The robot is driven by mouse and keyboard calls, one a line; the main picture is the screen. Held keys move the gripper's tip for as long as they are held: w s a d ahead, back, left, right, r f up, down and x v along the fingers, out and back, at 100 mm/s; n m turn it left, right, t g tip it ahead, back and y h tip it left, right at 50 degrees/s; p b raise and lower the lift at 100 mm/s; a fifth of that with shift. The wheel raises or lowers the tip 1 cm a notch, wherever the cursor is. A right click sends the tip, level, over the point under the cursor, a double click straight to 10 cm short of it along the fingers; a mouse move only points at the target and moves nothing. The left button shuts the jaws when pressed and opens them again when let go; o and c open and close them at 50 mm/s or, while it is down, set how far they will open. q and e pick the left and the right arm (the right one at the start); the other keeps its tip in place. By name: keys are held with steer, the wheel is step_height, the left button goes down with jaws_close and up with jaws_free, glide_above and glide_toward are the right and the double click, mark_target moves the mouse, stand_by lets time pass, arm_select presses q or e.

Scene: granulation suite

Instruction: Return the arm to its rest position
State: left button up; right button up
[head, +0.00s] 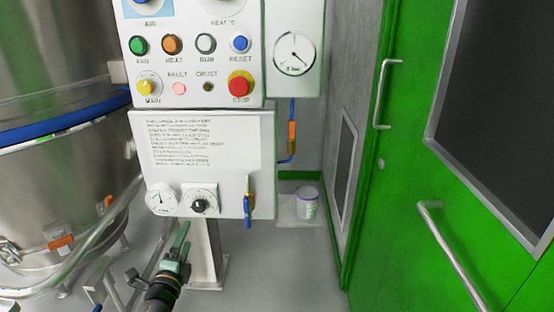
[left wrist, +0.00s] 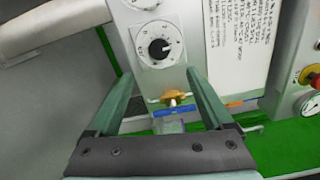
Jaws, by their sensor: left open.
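My left gripper (head: 180,246) is in the lower middle of the head view, just below the white lower panel (head: 220,152). Its green fingers also show in the left wrist view (left wrist: 160,78), spread apart with nothing between the tips. A black knob on a white dial (head: 202,201) is above it in the head view, and this dial shows beyond the fingertips in the left wrist view (left wrist: 158,46). A valve with a blue handle (head: 248,207) hangs at the panel's right edge. My right gripper is out of view.
A control box (head: 190,88) with buttons and a red stop knob (head: 241,84) is above the panel. A steel vessel (head: 60,190) with pipes stands at left. A white tub (head: 307,202) sits on the floor. A green door (head: 405,170) with handles is at right.

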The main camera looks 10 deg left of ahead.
arm_select(q)
steer(key=s+d+f+n+g+h, duration=0.2)
steer(key=s+d+f+n+h, duration=0.15)
steer(key=s+d+n, duration=0.55)
steer(key=s+d+f+n+g+h, duration=0.3)
steer(key=s+d+n+h, duration=0.1)
steer(key=s+d, duration=0.85)
steer(key=s+a+r+n+g+y+p, duration=0.1)
steer(key=s+r+p, duration=0.5)
steer(key=p, duration=1.4)
steer(key=shift+s+r+n+g+p, duration=0.2)
steer(key=shift+r+n+g+p, duration=0.35)
steer(key=shift+g, duration=0.55)
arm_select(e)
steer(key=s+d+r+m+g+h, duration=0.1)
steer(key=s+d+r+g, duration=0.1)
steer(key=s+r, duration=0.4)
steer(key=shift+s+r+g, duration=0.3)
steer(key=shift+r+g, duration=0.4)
arm_select(q)
steer(key=shift+o, duration=0.3)
